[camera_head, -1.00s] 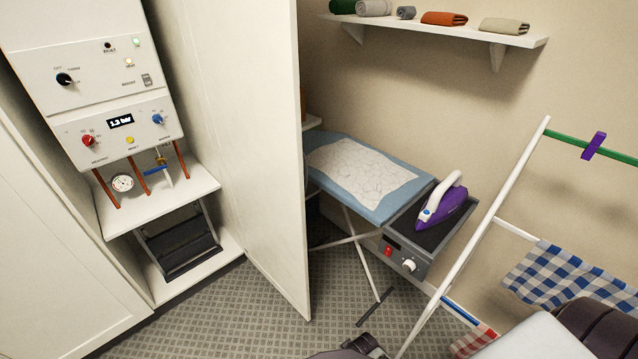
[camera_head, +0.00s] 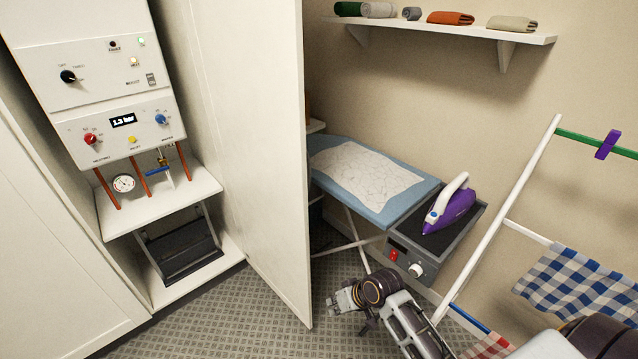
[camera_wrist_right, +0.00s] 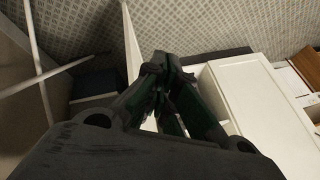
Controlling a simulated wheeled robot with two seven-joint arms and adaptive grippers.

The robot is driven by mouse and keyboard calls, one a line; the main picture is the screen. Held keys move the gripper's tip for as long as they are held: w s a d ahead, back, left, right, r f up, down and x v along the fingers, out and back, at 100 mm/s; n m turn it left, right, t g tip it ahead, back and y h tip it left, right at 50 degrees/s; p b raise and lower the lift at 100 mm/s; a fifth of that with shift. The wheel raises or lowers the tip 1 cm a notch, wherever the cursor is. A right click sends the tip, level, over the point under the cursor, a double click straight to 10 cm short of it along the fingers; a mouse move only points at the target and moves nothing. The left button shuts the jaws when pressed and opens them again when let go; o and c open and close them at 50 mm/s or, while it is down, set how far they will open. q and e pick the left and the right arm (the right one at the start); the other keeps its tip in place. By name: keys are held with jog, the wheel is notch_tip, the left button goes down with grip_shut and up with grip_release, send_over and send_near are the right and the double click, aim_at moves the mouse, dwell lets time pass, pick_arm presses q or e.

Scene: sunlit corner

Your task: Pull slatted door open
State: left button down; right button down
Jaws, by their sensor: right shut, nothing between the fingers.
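A tall white door panel (camera_head: 255,150) stands swung out from the cupboard, its free edge toward the middle of the head view. The face I see looks plain; I make out no slats. My right gripper (camera_head: 342,302) is just right of the door's lower free edge, pointing left, and looks shut and empty. A gap seems to show between it and the door. In the right wrist view my gripper (camera_wrist_right: 168,66) has its fingers together, with a thin white panel edge (camera_wrist_right: 130,42) close to the left of the fingertips. My left gripper is out of view.
An open cupboard holds a boiler panel (camera_head: 95,80) and a shelf (camera_head: 175,212). Behind the door are an ironing board (camera_head: 425,188), a purple iron (camera_head: 455,210) and a grey unit (camera_head: 420,248). A drying rack (camera_head: 500,215) stands right. Patterned floor (camera_head: 215,320) lies clear before the cupboard.

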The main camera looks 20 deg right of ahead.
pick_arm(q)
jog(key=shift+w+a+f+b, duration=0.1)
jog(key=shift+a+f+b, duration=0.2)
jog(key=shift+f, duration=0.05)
pick_arm(e)
jog(key=w+d+r+m+t+y, duration=0.3)
jog(key=w+d+r+m+t, duration=0.2)
jog(key=w+r, duration=0.6)
jog(key=w+d+r+m+t+y, duration=0.4)
jog(key=w+d+r, duration=0.5)
jog(key=r, duration=0.5)
jog(key=shift+w+r+m+t, duration=0.4)
jog(key=shift+w+m, duration=0.3)
jog(key=shift+w, duration=0.3)
jog(key=shift+a, duration=0.15)
